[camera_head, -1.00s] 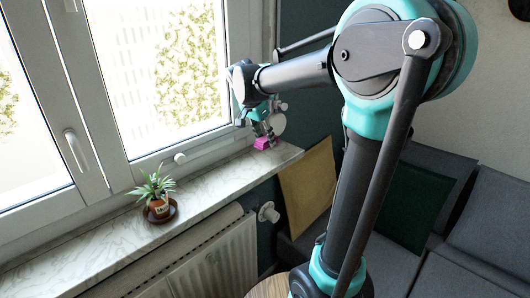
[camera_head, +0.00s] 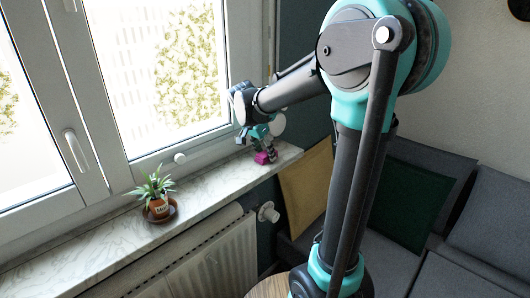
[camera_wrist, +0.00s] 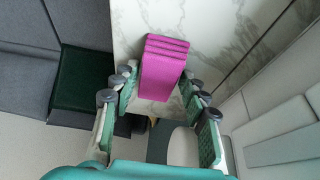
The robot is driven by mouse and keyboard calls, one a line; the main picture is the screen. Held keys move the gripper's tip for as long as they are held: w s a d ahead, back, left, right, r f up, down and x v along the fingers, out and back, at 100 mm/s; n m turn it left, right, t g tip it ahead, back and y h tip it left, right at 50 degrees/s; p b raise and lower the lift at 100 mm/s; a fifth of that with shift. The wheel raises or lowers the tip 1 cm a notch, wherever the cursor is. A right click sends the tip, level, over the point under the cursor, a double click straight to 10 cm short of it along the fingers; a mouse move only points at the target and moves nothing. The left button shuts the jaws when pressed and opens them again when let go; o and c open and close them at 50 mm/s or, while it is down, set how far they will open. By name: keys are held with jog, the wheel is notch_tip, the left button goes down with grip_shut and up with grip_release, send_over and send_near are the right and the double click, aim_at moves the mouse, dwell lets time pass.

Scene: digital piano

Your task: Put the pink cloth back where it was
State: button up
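The pink cloth (camera_head: 263,157) is a folded magenta block at the right end of the marble window sill (camera_head: 215,185). My gripper (camera_head: 262,143) is directly above it and points down. In the wrist view the cloth (camera_wrist: 162,75) fills the space between the fingertips of my gripper (camera_wrist: 160,76), with fingers close against both sides. It appears gripped. The cloth is at or just above the sill; I cannot tell whether its underside touches. The fingers partly cover it in the head view.
A potted plant (camera_head: 157,196) stands on a saucer farther left on the sill. The window (camera_head: 160,80) rises behind. A radiator (camera_head: 195,265) is below, and a sofa (camera_head: 455,245) with yellow (camera_head: 305,185) and green (camera_head: 410,200) cushions is at right. The sill between plant and cloth is clear.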

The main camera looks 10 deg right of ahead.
jog(key=shift+o, duration=0.9)
jog(key=shift+r, duration=0.15)
jog(key=v, duration=1.2)
jog(key=shift+d, duration=0.15)
